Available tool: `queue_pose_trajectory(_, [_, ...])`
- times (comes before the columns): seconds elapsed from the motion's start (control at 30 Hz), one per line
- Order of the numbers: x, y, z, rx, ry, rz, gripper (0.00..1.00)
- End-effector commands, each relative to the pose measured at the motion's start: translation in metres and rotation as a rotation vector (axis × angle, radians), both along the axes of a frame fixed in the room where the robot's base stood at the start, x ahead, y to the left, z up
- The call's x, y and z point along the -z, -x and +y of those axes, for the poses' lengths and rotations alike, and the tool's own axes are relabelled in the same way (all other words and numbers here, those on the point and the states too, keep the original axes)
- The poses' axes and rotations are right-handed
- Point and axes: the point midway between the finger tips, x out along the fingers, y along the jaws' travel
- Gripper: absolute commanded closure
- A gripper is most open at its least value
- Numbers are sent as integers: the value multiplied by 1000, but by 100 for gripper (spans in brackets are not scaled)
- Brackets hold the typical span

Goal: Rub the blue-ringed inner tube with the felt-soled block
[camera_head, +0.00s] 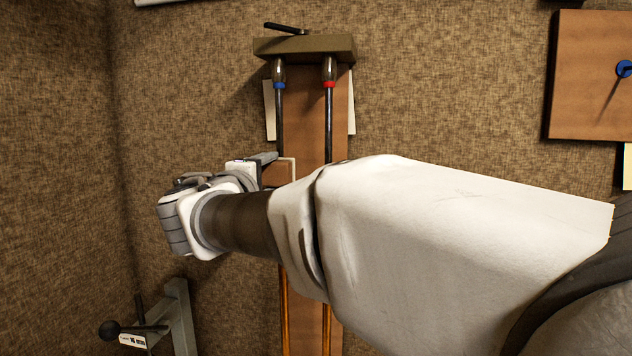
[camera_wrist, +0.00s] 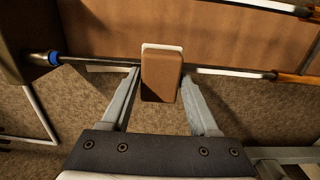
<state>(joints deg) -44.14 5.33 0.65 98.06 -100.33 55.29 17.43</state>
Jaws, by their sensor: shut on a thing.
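The blue-ringed tube (camera_head: 280,120) is a thin steel rod running down the left of a brown board, with a blue band near its top. In the wrist view it crosses from left to right, its blue ring (camera_wrist: 54,58) at the left. My gripper (camera_wrist: 162,76) is shut on the brown block (camera_wrist: 162,85), a finger on each side. A pale felt edge (camera_wrist: 162,46) shows at the block's far side. The block lies across the tube and hides its middle; I cannot tell whether the felt touches it. In the head view the block (camera_head: 276,174) is partly hidden by my arm.
A red-ringed tube (camera_head: 330,120) runs parallel on the right of the board (camera_head: 305,110). A clamp bar (camera_head: 305,46) with a dark handle holds both tops. A brown panel (camera_head: 588,90) is upper right.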

Motion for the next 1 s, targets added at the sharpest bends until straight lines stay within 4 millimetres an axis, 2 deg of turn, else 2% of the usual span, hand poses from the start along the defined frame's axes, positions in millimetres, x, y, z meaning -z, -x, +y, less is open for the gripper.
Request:
queue_pose_trajectory(0.4, [-30,-3,-1,1,-2,-1,100])
queue_pose_trajectory(0.63, [-37,-3,-1,1,-2,-1,100])
queue_pose_trajectory(1.0, [-65,-5,-1,1,-2,-2,100])
